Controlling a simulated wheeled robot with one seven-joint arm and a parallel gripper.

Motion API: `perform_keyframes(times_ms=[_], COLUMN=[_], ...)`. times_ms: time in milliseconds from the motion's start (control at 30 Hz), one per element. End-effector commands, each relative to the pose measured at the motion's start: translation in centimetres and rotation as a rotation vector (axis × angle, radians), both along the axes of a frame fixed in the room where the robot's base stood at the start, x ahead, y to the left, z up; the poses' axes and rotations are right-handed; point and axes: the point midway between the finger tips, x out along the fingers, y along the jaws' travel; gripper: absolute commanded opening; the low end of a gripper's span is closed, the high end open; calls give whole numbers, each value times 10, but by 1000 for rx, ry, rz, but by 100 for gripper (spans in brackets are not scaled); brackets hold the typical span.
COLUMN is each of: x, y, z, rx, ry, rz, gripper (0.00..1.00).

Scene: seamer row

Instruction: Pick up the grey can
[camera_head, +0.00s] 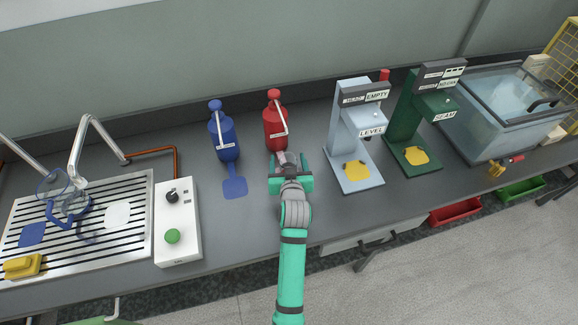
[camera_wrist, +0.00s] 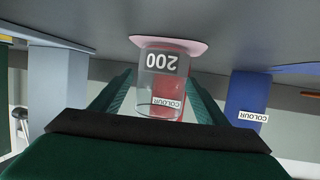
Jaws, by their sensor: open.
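No plainly solid grey can shows in either view. In the wrist view, which is upside down, a see-through greyish can-like vessel (camera_wrist: 160,86) marked 200 stands at a pink pad (camera_wrist: 168,43). My gripper (camera_wrist: 158,80) is open, with one finger on each side of the vessel; I cannot tell whether they touch it. In the head view my gripper (camera_head: 290,161) is over the counter just in front of the red bottle (camera_head: 275,128), and mostly hides the vessel. The red bottle shows through and behind the vessel in the wrist view.
A blue bottle (camera_head: 222,135) with a blue pad (camera_head: 235,187) stands left. A light-blue machine (camera_head: 344,135) marked EMPTY and LEVEL stands close on the right, then a green one (camera_head: 405,120). A white control box (camera_head: 178,240) and drain rack (camera_head: 125,240) are left.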

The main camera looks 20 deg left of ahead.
Motion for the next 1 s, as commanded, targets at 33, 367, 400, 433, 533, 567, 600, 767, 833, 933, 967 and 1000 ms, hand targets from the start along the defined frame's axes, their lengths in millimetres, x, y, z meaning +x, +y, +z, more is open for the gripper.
perform_keyframes(times_ms=[33,367,400,433,533,567,600,767,833,933,967,1000], x=[5,17,17,17,16,16,16,16,16,16,16,16], y=[3,1,1,2,3,3,4,5,5,4,4,4], z=[-3,-7,-7,-7,-7,-7,-7,-7,-7,-6,-5,-3], rx=[0,0,0,0,0,0,0,0,0,0,0,0], ry=[1,1,1,1,1,1,1,1,1,0,0,0], rz=[1,-8,-8,-8,-5,-4,-3,-3,-3,-3,-3,-3], gripper=[68,68,68,65,42,34,25,21,21,21,21,21])
